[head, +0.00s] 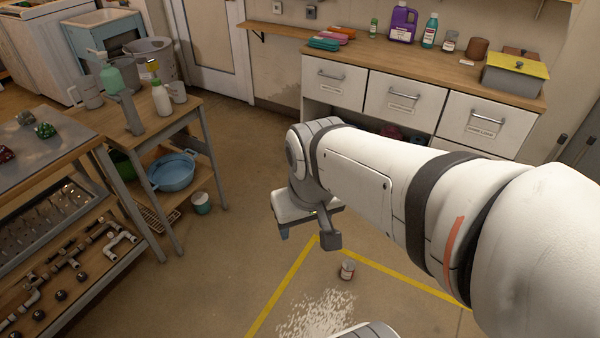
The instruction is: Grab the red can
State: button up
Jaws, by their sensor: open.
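A small can (347,270) with red and pale parts stands upright on the floor, inside the corner of the yellow floor line, at the lower middle of the head view. My gripper (307,236) hangs at the end of my white arm, above and left of the can in the picture. Its jaws are open, and I see nothing between them. The gripper and can appear apart, but the height between them is hard to judge. The wrist partly hides the jaws.
A wooden side table (135,120) with bottles and a lower shelf stands at left, beside a metal-topped workbench (60,150). A long counter (400,83) with drawers runs along the back. Floor around the can is clear, with a white patch (315,312) nearby.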

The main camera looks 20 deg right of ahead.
aim_at(348, 269)
jog(key=k, duration=1.2)
jog(key=z, duration=0.6)
jog(key=i, duration=0.9)
jog(key=z, duration=0.6)
jog(key=i, duration=1)
jog(key=u, duration=0.15)
